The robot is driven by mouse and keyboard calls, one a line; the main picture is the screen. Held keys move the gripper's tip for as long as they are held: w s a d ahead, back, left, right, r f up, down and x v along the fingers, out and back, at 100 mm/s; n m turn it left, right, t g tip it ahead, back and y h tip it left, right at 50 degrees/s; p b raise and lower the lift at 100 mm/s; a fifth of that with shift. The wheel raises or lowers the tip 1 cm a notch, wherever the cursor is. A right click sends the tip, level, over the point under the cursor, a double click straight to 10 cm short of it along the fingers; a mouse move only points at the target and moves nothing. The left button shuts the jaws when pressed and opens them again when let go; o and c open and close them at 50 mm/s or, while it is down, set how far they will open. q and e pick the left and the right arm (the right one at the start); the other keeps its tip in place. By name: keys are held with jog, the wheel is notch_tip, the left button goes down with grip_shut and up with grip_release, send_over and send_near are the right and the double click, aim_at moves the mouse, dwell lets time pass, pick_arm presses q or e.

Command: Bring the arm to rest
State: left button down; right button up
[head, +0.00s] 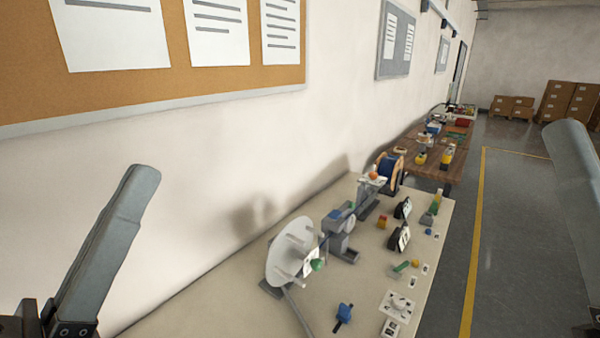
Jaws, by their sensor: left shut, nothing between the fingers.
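My left gripper (143,178) stands at the lower left of the head view, a long grey shape on a black mount, pointing up and right. It is shut and empty, in front of the white wall and apart from the bench. On the right edge a similar grey part (573,165) of my right arm shows. It is cut off by the frame, and whether its gripper is open or shut does not show.
A brown table (455,172) stands beyond. The grey floor (530,240) at right is clear; cartons (568,100) are stacked far back.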

pick_arm(q)
jog(key=s+a+r+n+t+y, duration=0.2)
jog(key=s+a+r+t+y, duration=0.15)
jog(key=a+y, duration=0.4)
notch_tip(320, 180, up, 31)
jog(key=w+d+y+p, duration=0.1)
jog(key=y+p, duration=0.1)
jog(key=p, duration=2.9)
jog(key=shift+w+d, duration=0.15)
jog(key=shift+w, duration=0.1)
